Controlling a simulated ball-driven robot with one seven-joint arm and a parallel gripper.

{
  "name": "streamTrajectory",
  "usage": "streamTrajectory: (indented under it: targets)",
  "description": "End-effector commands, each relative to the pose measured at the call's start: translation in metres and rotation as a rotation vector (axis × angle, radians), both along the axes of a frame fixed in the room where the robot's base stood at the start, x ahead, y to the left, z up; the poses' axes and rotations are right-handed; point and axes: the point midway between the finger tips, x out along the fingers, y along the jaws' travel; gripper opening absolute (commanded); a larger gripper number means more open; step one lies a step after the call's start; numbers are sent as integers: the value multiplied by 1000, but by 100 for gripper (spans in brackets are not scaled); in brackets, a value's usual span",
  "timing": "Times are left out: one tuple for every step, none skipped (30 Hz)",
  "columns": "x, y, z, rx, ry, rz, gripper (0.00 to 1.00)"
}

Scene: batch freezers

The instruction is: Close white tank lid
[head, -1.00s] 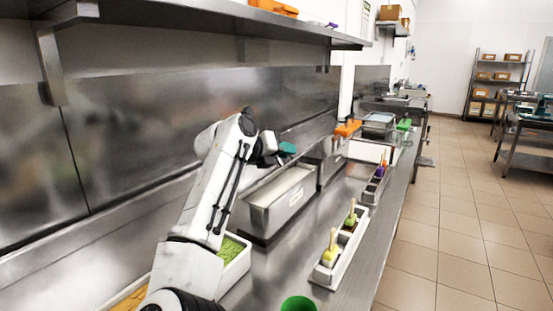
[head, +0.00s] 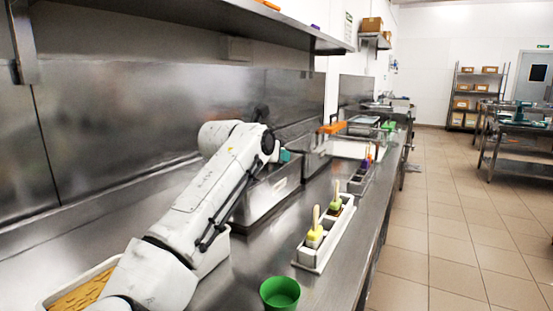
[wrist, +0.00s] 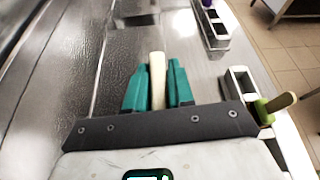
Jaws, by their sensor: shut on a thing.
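My gripper (head: 285,156) shows as teal fingertips at the end of my white arm, above the far part of a steel tank (head: 262,208). In the wrist view my gripper (wrist: 157,80) is shut on a cream bar, which looks like the lid handle (wrist: 157,62). A steel panel that looks like the tank lid (head: 298,131) stands raised behind the tank. My arm hides much of the tank and where the handle joins the lid.
A white tray with popsicles (head: 323,240) stands along the counter's right side, with a green cup (head: 280,292) in front. A tank with an orange handle (head: 333,127) is beyond. A steel shelf (head: 200,22) overhangs the left. The tiled floor (head: 450,220) at right is open.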

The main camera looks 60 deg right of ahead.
Motion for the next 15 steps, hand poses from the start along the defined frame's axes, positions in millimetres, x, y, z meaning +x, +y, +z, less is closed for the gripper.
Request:
streamTrajectory:
  targets:
    - [1, 1, -4, 4, 7, 3, 0]
    - [1, 1, -4, 4, 7, 3, 0]
    - [1, 1, -4, 4, 7, 3, 0]
    - [1, 1, -4, 4, 7, 3, 0]
    - [1, 1, -4, 4, 8, 4, 0]
    - [1, 1, -4, 4, 8, 4, 0]
    - [1, 1, -4, 4, 8, 4, 0]
    - [1, 1, -4, 4, 8, 4, 0]
    - [1, 1, -4, 5, 8, 4, 0]
    - [1, 1, -4, 5, 8, 4, 0]
    - [1, 1, -4, 5, 8, 4, 0]
    - [1, 1, -4, 5, 8, 4, 0]
    - [1, 1, -4, 5, 8, 4, 0]
    - [1, 1, -4, 5, 8, 4, 25]
    - [1, 1, -4, 5, 8, 4, 28]
